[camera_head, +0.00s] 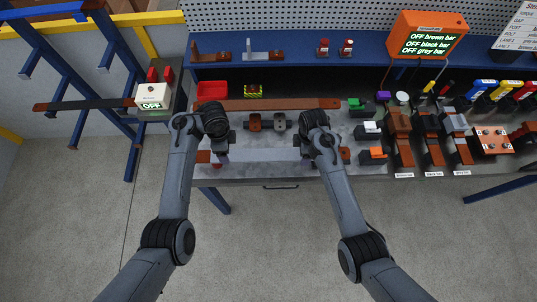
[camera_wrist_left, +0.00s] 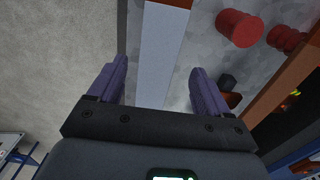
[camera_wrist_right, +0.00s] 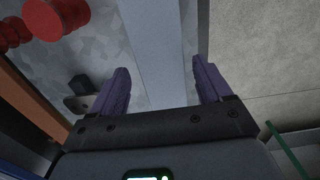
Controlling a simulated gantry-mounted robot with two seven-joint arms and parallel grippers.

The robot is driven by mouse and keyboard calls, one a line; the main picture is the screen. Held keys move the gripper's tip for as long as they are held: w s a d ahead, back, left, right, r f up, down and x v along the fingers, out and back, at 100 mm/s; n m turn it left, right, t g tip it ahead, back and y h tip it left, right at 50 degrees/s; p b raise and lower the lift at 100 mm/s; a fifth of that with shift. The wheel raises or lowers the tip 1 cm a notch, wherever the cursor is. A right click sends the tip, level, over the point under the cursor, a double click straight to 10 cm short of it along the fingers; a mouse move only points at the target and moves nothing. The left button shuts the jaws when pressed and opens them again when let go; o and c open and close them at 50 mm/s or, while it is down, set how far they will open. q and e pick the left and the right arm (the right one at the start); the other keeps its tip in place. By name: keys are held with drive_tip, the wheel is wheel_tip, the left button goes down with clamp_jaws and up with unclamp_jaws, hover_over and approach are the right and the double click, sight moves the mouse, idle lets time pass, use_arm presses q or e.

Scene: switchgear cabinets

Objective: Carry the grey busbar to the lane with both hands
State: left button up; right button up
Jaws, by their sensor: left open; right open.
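The grey busbar is a long flat pale bar. In the left wrist view the busbar (camera_wrist_left: 160,50) runs between the two purple fingers of my left gripper (camera_wrist_left: 158,90), with gaps at both sides. In the right wrist view the busbar (camera_wrist_right: 155,45) likewise runs between the open fingers of my right gripper (camera_wrist_right: 162,88). In the head view my left gripper (camera_head: 221,158) and my right gripper (camera_head: 304,150) are over the bench's front part, spaced apart; my arms partly hide the bar there. I cannot tell which spot is the lane.
A brown bar (camera_head: 280,104) lies along the bench behind the grippers. Red insulators (camera_wrist_left: 240,28) stand beside the grey bar. A red bin (camera_head: 212,91), clamps (camera_head: 400,135) and an orange display (camera_head: 428,37) are further back or right. A dark bar (camera_head: 80,104) rests on the blue rack at left.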

use_arm(q)
wheel_tip(320, 180, up, 8)
drive_tip(key=shift+r, duration=0.25)
use_arm(e)
wheel_tip(320, 180, up, 12)
idle(0.8)
idle(0.3)
